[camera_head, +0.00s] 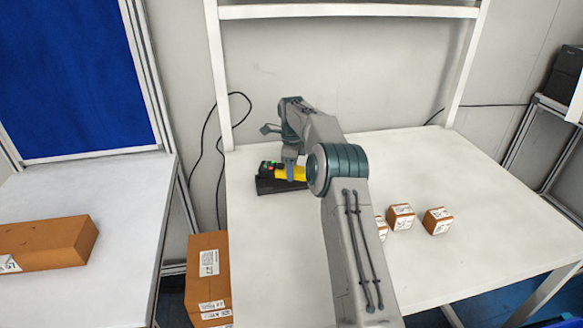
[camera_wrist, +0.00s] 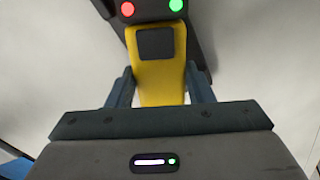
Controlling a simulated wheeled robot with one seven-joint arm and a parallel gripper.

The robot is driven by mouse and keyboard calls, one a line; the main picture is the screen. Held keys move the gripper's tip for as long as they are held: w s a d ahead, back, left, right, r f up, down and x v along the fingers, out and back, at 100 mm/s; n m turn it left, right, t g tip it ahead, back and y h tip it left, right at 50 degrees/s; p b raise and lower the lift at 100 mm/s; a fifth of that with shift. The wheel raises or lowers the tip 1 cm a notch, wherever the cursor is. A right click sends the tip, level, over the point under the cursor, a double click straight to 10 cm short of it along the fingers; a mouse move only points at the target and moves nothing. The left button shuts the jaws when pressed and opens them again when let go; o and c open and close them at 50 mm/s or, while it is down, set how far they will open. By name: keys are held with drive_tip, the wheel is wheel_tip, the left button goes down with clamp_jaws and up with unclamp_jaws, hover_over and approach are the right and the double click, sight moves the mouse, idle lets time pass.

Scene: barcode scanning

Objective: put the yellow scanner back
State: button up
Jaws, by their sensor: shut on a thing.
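The yellow scanner (camera_head: 291,172) is at the left part of the white table, lying over a black base (camera_head: 272,187). My gripper (camera_head: 291,170) is around it, coming from above. In the wrist view the scanner's yellow body (camera_wrist: 158,72) lies between my two gripper fingers (camera_wrist: 160,90), with a dark pad and a black head end with a red and a green light at the top. The black base (camera_wrist: 199,75) shows beside and under it. I cannot tell whether the scanner rests fully in the base. My arm hides part of its right end.
Small brown boxes with labels (camera_head: 400,217) stand on the white table (camera_head: 480,185), right of my arm. A tall carton (camera_head: 208,270) stands left of the table. Another carton (camera_head: 45,247) lies on the left table. The frame post (camera_head: 217,75) rises behind the scanner.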

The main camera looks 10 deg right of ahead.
drive_tip(key=shift+f, duration=0.15)
drive_tip(key=shift+f, duration=0.5)
drive_tip(key=o, duration=1.1)
drive_tip(key=shift+o, duration=0.2)
drive_tip(key=shift+r, duration=0.1)
